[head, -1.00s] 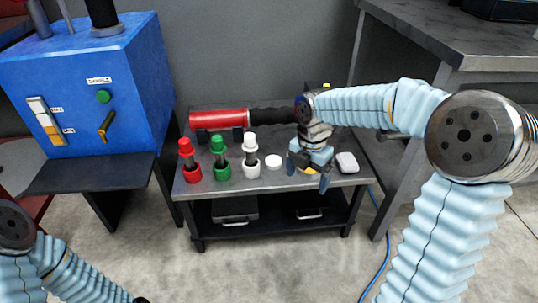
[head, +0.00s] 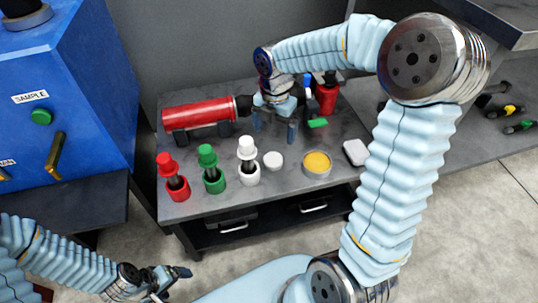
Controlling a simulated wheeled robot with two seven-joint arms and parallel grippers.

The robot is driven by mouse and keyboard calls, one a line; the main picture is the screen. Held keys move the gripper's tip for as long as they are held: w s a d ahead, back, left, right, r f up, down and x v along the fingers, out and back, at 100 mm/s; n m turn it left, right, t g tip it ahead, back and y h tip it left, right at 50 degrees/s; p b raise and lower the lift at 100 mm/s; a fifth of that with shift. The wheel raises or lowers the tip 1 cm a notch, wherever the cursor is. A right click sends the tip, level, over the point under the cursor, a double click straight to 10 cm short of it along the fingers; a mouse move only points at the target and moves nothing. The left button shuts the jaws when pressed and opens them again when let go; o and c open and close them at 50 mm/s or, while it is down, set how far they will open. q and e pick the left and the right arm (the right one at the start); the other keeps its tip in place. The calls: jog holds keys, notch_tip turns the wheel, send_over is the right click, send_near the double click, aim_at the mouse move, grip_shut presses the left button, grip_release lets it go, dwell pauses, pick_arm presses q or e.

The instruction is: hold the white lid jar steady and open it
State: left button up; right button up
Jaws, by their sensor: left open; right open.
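The white-topped container (head: 248,161) stands upright on the grey table, with a white cap, a dark middle and a white base. A small, low, round white piece (head: 273,160) lies just right of it; I cannot tell which of the two is the white lid jar. My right gripper (head: 275,128) is open and empty, fingers down, behind both and apart from them, near the red cylinder's dark end. My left gripper (head: 172,284) is open and empty in front of the table, low at the lower left, far from both.
Red (head: 172,177) and green (head: 208,169) containers stand left of the white one. A round tin with yellow contents (head: 317,163) and a pale block (head: 355,152) are to the right. A red cylinder (head: 197,112) lies behind. A blue machine (head: 75,90) stands left.

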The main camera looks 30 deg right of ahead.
aim_at(273, 159)
notch_tip(273, 159, down, 12)
jog(key=shift+a+r+b, duration=0.15)
jog(key=shift+r+b, duration=0.05)
jog(key=shift+b, duration=0.6)
jog(key=c, duration=1.1)
jog(key=shift+r, duration=0.1)
